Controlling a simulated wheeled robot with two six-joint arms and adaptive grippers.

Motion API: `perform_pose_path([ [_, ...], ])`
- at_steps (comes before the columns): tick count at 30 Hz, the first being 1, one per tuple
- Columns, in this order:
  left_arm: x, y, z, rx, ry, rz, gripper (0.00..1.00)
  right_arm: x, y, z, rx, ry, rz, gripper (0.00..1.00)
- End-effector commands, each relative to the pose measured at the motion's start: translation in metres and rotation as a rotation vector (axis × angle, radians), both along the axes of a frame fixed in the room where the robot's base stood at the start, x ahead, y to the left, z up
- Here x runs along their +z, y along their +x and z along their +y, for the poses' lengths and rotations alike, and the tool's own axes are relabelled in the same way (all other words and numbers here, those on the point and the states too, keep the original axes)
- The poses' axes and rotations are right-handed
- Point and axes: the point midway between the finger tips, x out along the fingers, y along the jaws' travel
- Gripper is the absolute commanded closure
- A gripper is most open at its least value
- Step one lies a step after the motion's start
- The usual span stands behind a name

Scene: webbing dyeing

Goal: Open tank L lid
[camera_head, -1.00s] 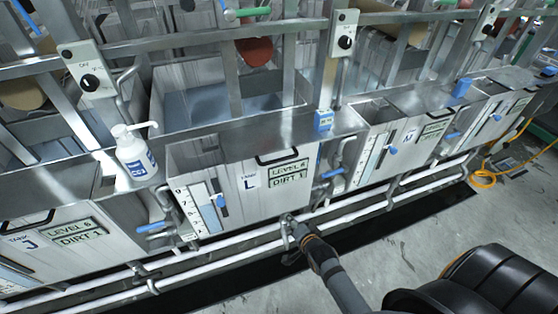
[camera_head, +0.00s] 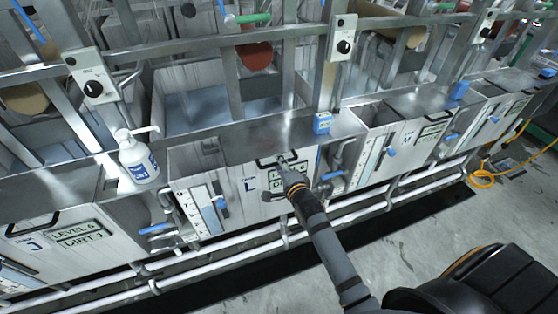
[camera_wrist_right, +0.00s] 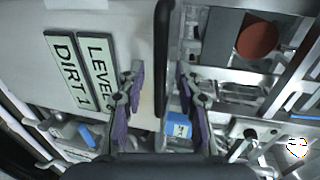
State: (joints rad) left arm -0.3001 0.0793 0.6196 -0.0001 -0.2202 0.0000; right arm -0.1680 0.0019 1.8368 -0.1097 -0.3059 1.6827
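Tank L (camera_head: 233,188) is a pale metal tank with an "L" label and a level sign partly hidden by my right gripper. Its flat grey metal lid (camera_head: 250,140) lies level over the front top. A black bar handle (camera_head: 265,161) is at the lid's front edge; it also shows in the right wrist view (camera_wrist_right: 162,45). My right gripper (camera_head: 283,162) is at this handle. In the right wrist view my right gripper (camera_wrist_right: 160,82) has its fingers apart, with the handle appearing between them; contact cannot be told. My left gripper is not in view.
A white pump bottle (camera_head: 138,160) stands left of the lid, and a small blue box (camera_head: 322,123) sits to its right. White pipes (camera_head: 225,245) and blue-handled valves run along the tank fronts. Tank J (camera_head: 70,240) is at left.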

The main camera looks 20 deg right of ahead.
Motion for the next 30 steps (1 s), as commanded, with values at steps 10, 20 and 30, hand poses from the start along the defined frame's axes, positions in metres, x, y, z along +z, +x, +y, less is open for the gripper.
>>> perform_pose_path([
  [10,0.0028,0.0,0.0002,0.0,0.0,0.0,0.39,-0.0036,0.0143,-0.0006,0.0,-0.001,0.001,0.66],
  [20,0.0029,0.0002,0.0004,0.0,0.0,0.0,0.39,-0.0035,0.014,-0.0005,0.0,0.0,0.001,1.0],
  [30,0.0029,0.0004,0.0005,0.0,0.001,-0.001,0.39,-0.0038,0.0138,-0.0005,0.0,0.0,0.001,1.0],
])
